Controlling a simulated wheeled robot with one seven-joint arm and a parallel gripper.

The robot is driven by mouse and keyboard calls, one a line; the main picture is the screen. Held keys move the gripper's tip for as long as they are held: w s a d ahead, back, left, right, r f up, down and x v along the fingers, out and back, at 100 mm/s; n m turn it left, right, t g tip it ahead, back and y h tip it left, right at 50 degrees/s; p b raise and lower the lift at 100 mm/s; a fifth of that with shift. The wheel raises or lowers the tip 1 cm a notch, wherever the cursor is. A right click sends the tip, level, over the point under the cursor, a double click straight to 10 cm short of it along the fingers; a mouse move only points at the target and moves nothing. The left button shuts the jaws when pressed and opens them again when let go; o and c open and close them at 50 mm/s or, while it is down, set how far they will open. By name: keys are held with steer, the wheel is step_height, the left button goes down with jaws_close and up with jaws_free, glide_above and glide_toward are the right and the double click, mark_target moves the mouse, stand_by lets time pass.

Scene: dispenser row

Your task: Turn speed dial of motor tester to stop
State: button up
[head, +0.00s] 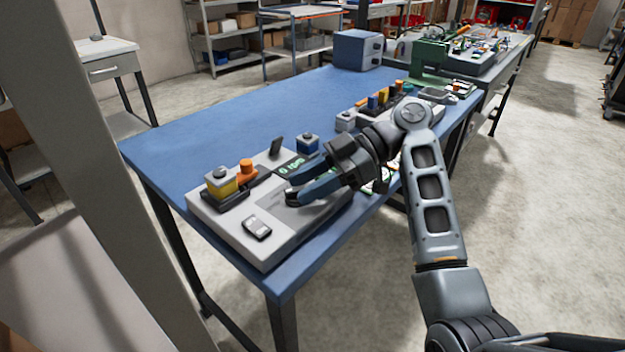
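A light grey box with controls on top (235,235), which looks like the motor tester, sits at the near end of the blue table. Its small screen (291,167) shows green text that seems to read "0 rpm". On top are an orange knob (246,168), a yellow and grey block (221,182), a blue block (307,145), a black upright lever (275,147) and a rocker switch (257,228). I cannot tell which part is the speed dial. My gripper (290,189) is over the right part of the box, fingers apart, hiding what lies beneath.
The blue table (220,125) is bare behind the tester. Another device with several coloured parts (382,100) stands farther along, right of it. A blue-grey box (358,50) and a green machine (430,57) stand at the back.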

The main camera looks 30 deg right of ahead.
steer(key=shift+p+v, duration=0.4)
steer(key=shift+v, duration=3.45)
